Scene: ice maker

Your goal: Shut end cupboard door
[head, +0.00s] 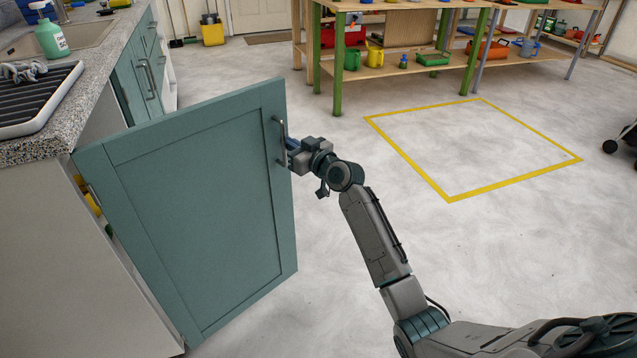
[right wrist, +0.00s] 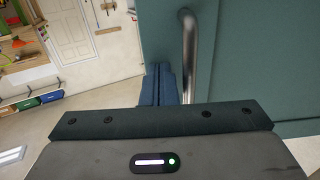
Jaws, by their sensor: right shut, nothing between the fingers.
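The teal end cupboard door (head: 195,205) stands wide open, swung out from the end of the counter in the head view. Its metal bar handle (head: 281,141) is near the free edge, and it also shows in the right wrist view (right wrist: 189,60). My right gripper (head: 291,146) is at the door's free edge, right beside the handle. Its blue fingers (right wrist: 158,85) are closed together with nothing between them, in front of the door's edge and left of the handle bar. I cannot tell whether they touch the door. My left gripper is not in view.
A wooden workbench (head: 400,70) stands at the back. The floor right of the door is clear around a yellow marked square (head: 408,158).

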